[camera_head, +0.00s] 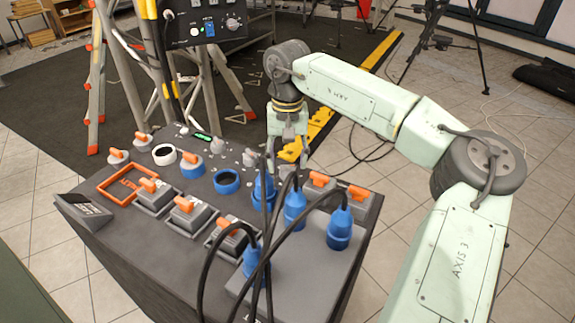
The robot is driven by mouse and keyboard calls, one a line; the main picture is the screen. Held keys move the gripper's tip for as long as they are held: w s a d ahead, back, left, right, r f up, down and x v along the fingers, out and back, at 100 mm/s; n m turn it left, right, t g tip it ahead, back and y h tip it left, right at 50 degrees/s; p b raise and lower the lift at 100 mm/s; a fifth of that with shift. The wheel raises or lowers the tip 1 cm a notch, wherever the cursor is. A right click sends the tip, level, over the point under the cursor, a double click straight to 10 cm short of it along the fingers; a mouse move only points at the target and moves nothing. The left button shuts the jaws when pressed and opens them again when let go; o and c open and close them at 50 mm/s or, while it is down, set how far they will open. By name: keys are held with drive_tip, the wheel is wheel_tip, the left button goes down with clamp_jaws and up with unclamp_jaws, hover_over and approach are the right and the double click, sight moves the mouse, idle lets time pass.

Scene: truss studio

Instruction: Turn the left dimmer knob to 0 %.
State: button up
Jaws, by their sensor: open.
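A dark grey control desk (85,185) stands in the middle of the view, its top crowded with controls. Near its back edge are two small grey knob-like parts, a left one (217,146) and a right one (250,157). I take these for the dimmer knobs, but their marks are too small to read. My gripper (288,158) points down near the desk's back right, to the right of both parts and apart from the left one. It is open with nothing visible between its fingers. Cables and a blue plug partly hide the area below it.
Several blue plugs (295,204) with black cables rise at the desk's front right. Orange-handled switches (186,207) fill the middle. A black panel with a dial (218,24) hangs behind on a stand beside a ladder (100,60). Tiled floor (400,180) is open at right.

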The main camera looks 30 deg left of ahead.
sight(288, 166)
wheel_tip(288, 166, up, 10)
drive_tip(key=shift+f, duration=0.2)
idle(0.5)
